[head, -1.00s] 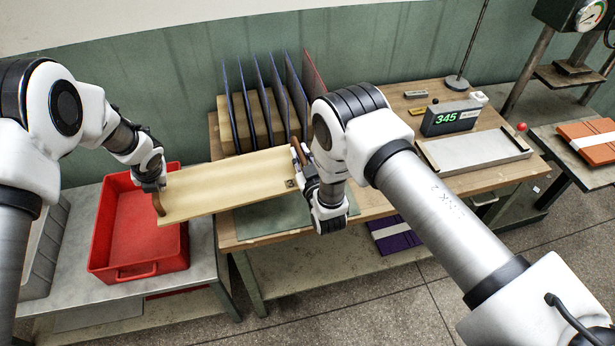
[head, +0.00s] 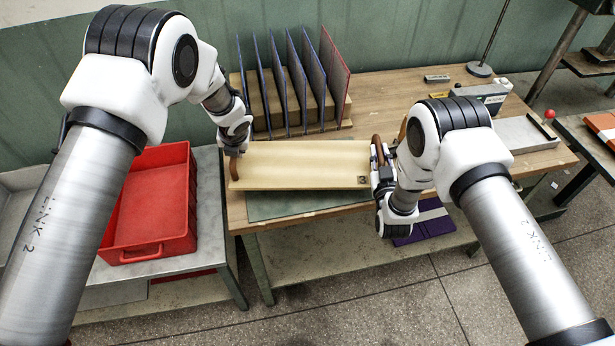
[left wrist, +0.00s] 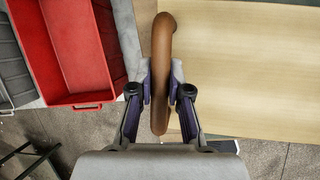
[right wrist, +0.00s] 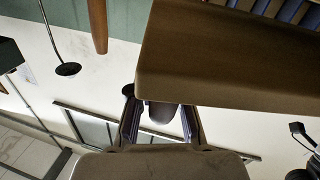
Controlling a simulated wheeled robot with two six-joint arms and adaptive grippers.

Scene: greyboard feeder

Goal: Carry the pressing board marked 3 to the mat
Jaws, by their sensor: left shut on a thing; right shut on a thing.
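My left gripper (head: 235,150) is shut on the left handle; the left wrist view shows this handle (left wrist: 161,60) between the fingers (left wrist: 160,88). My right gripper (head: 378,168) is shut on the right handle (head: 376,148). The grey-green mat (head: 300,207) shows below the board's front edge and is partly hidden by it. The board appears held above the mat; the gap cannot be judged.
A rack with several upright blue panels and a red one (head: 336,75) stands behind the board. A red bin (head: 150,205) is on the left bench. A purple bundle (head: 425,225) lies below.

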